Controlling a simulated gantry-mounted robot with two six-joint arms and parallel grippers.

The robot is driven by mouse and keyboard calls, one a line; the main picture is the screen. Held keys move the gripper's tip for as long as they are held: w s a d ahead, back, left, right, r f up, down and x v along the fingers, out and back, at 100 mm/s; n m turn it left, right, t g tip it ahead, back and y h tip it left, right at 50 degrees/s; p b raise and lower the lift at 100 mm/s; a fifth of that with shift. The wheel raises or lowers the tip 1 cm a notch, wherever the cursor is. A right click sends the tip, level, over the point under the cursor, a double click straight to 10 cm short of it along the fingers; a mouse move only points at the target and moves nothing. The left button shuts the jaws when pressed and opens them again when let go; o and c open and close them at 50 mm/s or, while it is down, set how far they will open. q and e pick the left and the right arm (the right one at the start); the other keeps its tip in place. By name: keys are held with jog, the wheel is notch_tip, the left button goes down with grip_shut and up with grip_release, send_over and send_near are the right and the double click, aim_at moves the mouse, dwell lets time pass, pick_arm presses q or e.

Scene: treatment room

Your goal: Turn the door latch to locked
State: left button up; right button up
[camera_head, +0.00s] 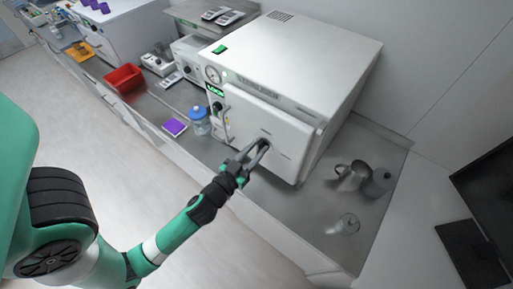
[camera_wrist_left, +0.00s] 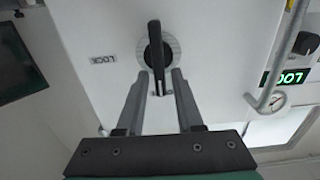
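The door latch is a black lever (camera_wrist_left: 155,45) on a round grey dial (camera_wrist_left: 173,46) on the white door (camera_head: 283,119) of a box-shaped machine. In the left wrist view the lever lies along the picture's vertical, its lower end between my left gripper's fingers. A printed label, LOCK upside down, sits left of the dial. My left gripper (camera_wrist_left: 160,82) is open, one finger on each side of the lever with small gaps visible. In the head view the left gripper (camera_head: 257,153) is at the door and mostly hides the latch. My right gripper is not in view.
A green lit display (camera_head: 214,90), seeming to read LOCK, sits beside a gauge (camera_head: 212,74). A curved metal door handle (camera_wrist_left: 277,75) is right of the latch in the wrist view. Steel jugs (camera_head: 350,176), a glass vessel (camera_head: 346,225) and a blue-lidded jar (camera_head: 199,120) stand on the counter.

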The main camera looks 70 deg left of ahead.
pick_arm(q)
grip_shut()
jog(key=shift+m, duration=0.3)
jog(key=m, duration=0.3)
jog(key=shift+w+d+b, duration=0.2)
jog(key=shift+d+b, duration=0.15)
jog(key=m, duration=0.4)
jog(key=shift+w+d+f, duration=0.15)
jog(key=shift+d+f, duration=0.1)
jog(key=m, duration=0.5)
jog(key=shift+w+d+f, duration=0.15)
jog(key=shift+d+f, duration=0.1)
jog(key=shift+f, duration=0.1)
jog(key=m, duration=0.5)
jog(key=shift+f, duration=0.4)
jog(key=shift+m, duration=0.3)
